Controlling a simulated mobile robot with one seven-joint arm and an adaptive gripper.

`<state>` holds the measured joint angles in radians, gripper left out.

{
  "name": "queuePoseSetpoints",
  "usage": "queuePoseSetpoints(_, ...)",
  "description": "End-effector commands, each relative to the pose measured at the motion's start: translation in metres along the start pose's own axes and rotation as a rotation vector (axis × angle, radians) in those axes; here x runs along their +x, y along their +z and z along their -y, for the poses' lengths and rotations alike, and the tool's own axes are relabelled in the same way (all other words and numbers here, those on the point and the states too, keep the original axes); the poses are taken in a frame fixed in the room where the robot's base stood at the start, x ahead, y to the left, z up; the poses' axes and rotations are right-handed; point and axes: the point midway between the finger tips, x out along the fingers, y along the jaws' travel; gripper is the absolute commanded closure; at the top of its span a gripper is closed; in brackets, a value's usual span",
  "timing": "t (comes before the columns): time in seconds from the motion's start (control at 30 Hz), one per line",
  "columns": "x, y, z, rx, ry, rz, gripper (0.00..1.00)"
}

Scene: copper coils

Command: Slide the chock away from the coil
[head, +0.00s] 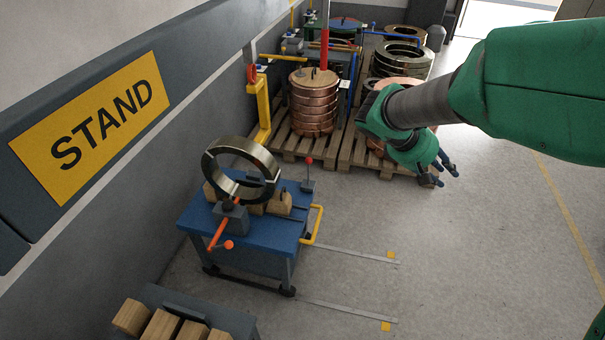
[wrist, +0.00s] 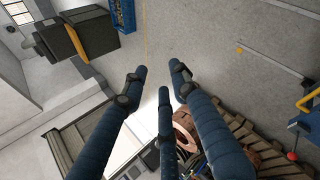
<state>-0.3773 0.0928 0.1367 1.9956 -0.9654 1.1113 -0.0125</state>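The coil (head: 213,168) is a shiny metal ring standing upright on a blue wheeled stand (head: 196,218) in the head view. A wooden chock (head: 279,203) sits at the ring's lower right, and another wooden block (head: 209,192) shows at its lower left. A dark grey block (head: 233,214) with an orange bar is in front of the ring. I cannot tell whether the chocks touch the ring. My gripper (head: 446,172) is well right of the stand, apart from it. In the wrist view its three blue fingers (wrist: 160,80) are spread and empty.
A red-knobbed lever (head: 309,162) and yellow handle (head: 317,225) are on the stand's right side. Pallets (head: 343,162) with copper coils stand behind. Wooden blocks (head: 162,326) lie on a dark surface at bottom left. The floor (head: 430,255) right of the stand is clear.

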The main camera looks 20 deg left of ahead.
Motion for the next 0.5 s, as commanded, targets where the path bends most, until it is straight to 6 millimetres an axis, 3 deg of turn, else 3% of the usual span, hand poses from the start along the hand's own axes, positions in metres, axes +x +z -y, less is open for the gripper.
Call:
queuePoseSetpoints(0.03,0.004,-0.018,0.0,-0.039,0.026,0.008,0.72)
queuePoseSetpoints(0.27,0.015,-0.089,-0.003,-0.196,0.157,0.038,0.72)
queuePoseSetpoints(0.5,0.022,-0.17,0.006,-0.355,0.301,0.058,0.72)
